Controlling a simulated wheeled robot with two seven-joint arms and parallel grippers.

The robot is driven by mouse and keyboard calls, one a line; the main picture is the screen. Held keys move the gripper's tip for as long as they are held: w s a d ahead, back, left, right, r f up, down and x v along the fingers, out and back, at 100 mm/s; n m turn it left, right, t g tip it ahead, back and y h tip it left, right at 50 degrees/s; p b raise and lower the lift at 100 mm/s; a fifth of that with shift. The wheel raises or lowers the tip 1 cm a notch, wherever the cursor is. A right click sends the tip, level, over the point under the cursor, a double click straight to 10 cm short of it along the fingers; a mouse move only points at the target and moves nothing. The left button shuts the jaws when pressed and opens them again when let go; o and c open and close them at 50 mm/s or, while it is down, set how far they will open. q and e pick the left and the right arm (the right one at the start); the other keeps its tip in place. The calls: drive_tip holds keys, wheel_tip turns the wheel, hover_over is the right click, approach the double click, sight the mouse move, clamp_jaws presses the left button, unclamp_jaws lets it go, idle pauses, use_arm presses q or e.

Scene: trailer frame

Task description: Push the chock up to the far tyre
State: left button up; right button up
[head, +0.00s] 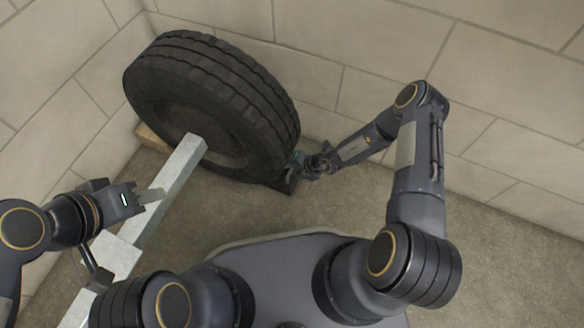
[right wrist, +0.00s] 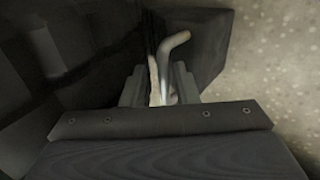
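The large black tyre (head: 225,75) stands upright on the floor against the corner walls. A dark wedge-shaped chock (head: 288,184) is on the floor at the tyre's lower right edge; in the head view it looks touching or very close. In the right wrist view the chock (right wrist: 212,45) has a pale bent handle (right wrist: 174,52), with dark tread close on the left. My right gripper (head: 308,164) is at the chock, its fingers (right wrist: 160,88) closed around the handle's base. My left gripper (head: 150,196) is above the metal beam, apart from the tyre; its finger gap is unclear.
A grey metal beam (head: 178,178) runs from the tyre's hub towards the lower left. A brown wooden block (head: 152,138) shows at the tyre's left. Pale block walls (head: 345,45) rise behind. The floor (head: 345,205) right of the chock is clear.

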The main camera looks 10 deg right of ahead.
drive_tip(key=shift+r+p, duration=0.35)
drive_tip(key=shift+r, duration=0.2)
drive_tip(key=p+v, duration=0.1)
drive_tip(key=v, duration=0.2)
drive_tip(key=p+v, duration=0.2)
drive_tip(key=v, duration=0.2)
drive_tip(key=shift+s+d+f, duration=0.1)
drive_tip(key=shift+d+f, duration=0.1)
drive_tip(key=shift+f, duration=0.05)
